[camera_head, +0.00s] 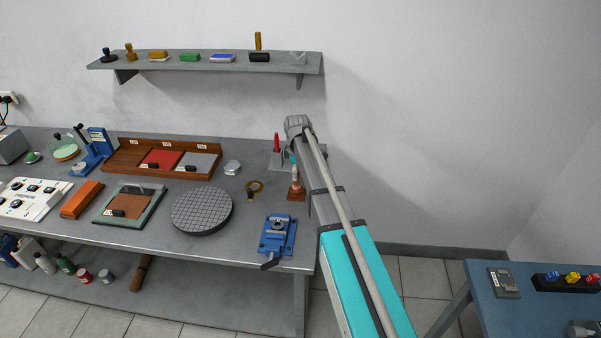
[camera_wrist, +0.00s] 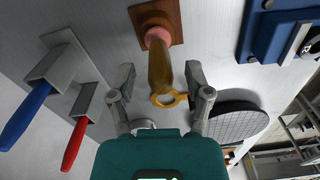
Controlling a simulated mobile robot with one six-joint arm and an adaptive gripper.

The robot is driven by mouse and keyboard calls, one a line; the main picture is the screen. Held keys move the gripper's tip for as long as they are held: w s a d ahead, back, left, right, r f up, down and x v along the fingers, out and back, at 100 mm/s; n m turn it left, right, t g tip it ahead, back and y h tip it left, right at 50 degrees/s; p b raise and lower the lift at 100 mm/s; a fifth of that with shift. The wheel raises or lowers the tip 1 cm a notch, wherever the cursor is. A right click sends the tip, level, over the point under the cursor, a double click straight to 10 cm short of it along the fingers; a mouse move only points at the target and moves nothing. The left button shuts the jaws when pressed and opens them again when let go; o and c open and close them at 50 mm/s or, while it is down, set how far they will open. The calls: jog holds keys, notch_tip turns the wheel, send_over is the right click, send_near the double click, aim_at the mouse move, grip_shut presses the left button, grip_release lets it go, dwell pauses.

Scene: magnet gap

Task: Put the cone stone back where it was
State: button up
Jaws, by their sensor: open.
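An upright piece with a tan body and a pink collar on a square wooden base, which looks like the cone stone (camera_wrist: 160,65), shows in the wrist view. Its wooden base (camera_wrist: 172,14) stands on the grey bench. In the head view the cone stone (camera_head: 295,175) is at the bench's right end, beside my arm. My gripper (camera_wrist: 159,84) is open, with one finger on each side of the tan body in the wrist view. I cannot tell whether either finger touches it. In the head view my arm hides most of the gripper.
Red-handled (camera_wrist: 76,143) and blue-handled (camera_wrist: 27,114) tools stand close by on the left in the wrist view. A brass ring (camera_head: 254,187), a round gridded plate (camera_head: 201,211) and a blue vise (camera_head: 277,234) lie nearby on the bench. A wall shelf (camera_head: 205,66) hangs behind.

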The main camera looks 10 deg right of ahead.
jog(key=shift+r+p, duration=4.85)
jog(key=shift+r, duration=0.25)
jog(key=shift+s, duration=0.2)
jog(key=s+d+m, duration=0.1)
jog(key=s+m, duration=1.1)
jog(key=s, duration=1.6)
jog(key=shift+s+m, duration=0.15)
jog(key=shift+m, duration=0.15)
jog(key=shift+c, duration=0.2)
